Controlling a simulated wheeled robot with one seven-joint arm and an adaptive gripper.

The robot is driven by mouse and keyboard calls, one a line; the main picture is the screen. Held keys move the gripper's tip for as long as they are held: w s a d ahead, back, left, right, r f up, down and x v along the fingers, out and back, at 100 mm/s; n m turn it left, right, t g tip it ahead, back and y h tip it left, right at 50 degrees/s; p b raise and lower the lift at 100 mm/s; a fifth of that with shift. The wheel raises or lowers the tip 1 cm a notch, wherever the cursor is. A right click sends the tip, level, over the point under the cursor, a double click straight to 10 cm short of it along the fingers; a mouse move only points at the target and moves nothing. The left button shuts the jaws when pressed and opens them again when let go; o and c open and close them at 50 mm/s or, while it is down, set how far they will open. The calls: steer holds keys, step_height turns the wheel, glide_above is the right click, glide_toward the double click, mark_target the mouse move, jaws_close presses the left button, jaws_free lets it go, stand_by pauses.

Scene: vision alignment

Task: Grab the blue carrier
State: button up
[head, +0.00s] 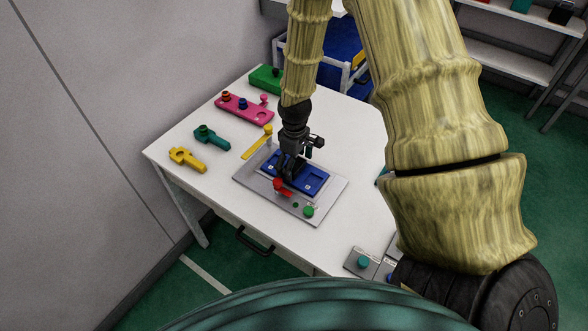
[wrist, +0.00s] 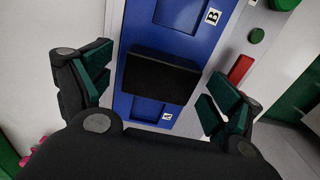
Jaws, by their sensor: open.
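The blue carrier (head: 313,181) is a flat blue plate with recesses, lying on a grey fixture plate (head: 323,212) on the white table. In the wrist view the carrier (wrist: 203,42) runs up the middle, with labels "A" and "B" and a black block-like handle (wrist: 162,77) across it. My gripper (head: 288,183) is over the carrier and partly hides it in the head view. In the wrist view my gripper (wrist: 152,92) is open, its green-padded fingers on either side of the black handle and apart from it. The exact height above the carrier is hard to tell.
A red part (head: 279,186) and a green button (head: 308,211) sit on the fixture near the gripper. A yellow part (head: 187,159), a teal part (head: 211,137), a pink plate (head: 244,108) and a green block (head: 266,79) lie left and behind. The front left tabletop is clear.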

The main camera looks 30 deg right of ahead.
steer(key=shift+f, duration=0.3)
steer(key=c, duration=1.5)
steer(key=shift+r, duration=0.2)
